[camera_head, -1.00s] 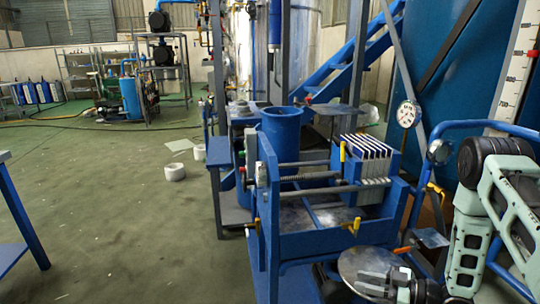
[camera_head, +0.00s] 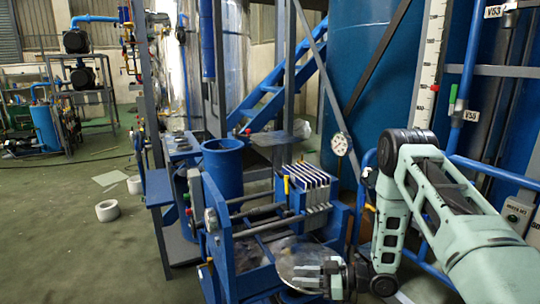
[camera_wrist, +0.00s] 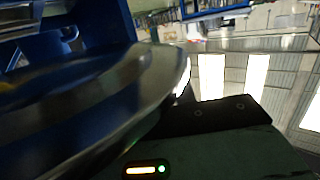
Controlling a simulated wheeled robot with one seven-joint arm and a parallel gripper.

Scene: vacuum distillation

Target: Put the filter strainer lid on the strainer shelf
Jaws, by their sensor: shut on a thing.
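The filter strainer lid, a round shiny metal disc (camera_head: 300,262), is at the lower middle of the head view, in front of the blue filter frame. My gripper (camera_head: 328,272) is shut on its right edge. In the wrist view the lid (camera_wrist: 90,105) fills the left side, close to the camera, beside a dark gripper finger (camera_wrist: 225,113). The lid looks tilted. A flat grey shelf (camera_head: 272,139) stands behind the open blue cylinder (camera_head: 222,165); I cannot tell whether it is the strainer shelf.
The blue frame (camera_head: 238,255) with rods and white filter plates (camera_head: 312,188) stands close to the lid. A blue stand with a grey top (camera_head: 182,150) is left of the cylinder. A blue tank and pipes stand at right.

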